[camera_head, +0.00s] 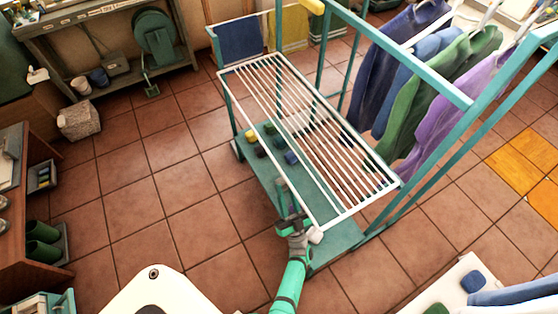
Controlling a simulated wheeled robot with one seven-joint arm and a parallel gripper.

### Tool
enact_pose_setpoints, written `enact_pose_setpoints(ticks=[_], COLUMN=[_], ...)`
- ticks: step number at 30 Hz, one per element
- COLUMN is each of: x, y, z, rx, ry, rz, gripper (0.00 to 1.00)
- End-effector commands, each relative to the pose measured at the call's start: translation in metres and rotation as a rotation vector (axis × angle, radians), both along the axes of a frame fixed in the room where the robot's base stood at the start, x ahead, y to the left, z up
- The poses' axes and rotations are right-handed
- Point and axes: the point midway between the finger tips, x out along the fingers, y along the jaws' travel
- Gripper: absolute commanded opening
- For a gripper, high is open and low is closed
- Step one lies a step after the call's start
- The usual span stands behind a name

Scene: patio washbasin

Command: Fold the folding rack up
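The folding rack (290,115) is a white slatted panel in the head view. It stands out, roughly flat, from the left side of a teal frame (462,130), above a teal lower shelf (335,240). My gripper (290,216) is at the rack's near left edge, close to its front corner. It overlaps the edge in the picture, and I cannot tell whether it touches it. The fingers are small and dark, and whether they are open or shut does not show.
Small coloured blocks (270,128) show below the slats. Several garments (440,95) hang right of the rack. A workbench (95,20) stands at the back left, and a cabinet (30,200) at the left. Tiled floor (150,170) is clear left of the rack.

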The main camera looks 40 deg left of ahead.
Motion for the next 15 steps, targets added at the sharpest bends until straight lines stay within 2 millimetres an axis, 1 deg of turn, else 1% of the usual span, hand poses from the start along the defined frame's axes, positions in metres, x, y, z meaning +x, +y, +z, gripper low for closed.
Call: enact_pose_setpoints(ticks=[5, 15], x=[0.006, 0.029], y=[0.009, 0.044], z=[0.010, 0.051], rx=[0.002, 0.001], ry=[-0.005, -0.004], rz=[0.009, 0.007], gripper=[0.27, 0.27])
